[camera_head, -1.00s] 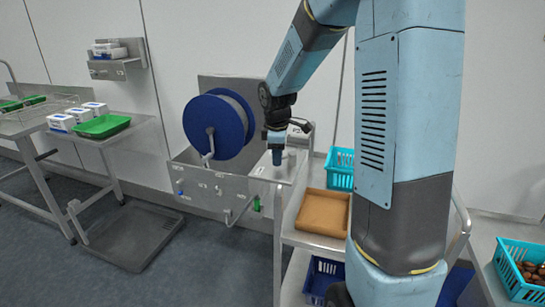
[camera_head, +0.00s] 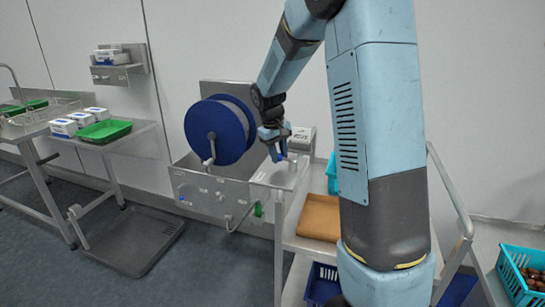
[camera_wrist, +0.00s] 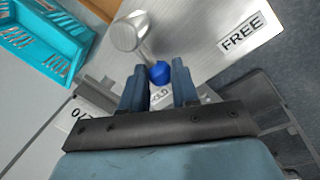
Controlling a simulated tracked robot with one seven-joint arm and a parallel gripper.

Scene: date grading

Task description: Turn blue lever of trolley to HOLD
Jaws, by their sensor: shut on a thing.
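The lever's blue ball knob (camera_wrist: 160,72) shows in the wrist view between my fingertips, with its round metal pivot (camera_wrist: 128,32) just above and to the left. My gripper (camera_wrist: 158,85) is shut on the knob; the fingers hide part of the lever. A FREE label (camera_wrist: 254,32) is on the steel plate at the upper right. Small lettering between the fingers is partly covered and cannot be read for certain. In the head view, my gripper (camera_head: 280,155) is tilted over the steel top of the trolley (camera_head: 284,178); the lever is too small to make out there.
A blue reel (camera_head: 216,130) with a crank stands left of my gripper, above a steel panel (camera_head: 205,190).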

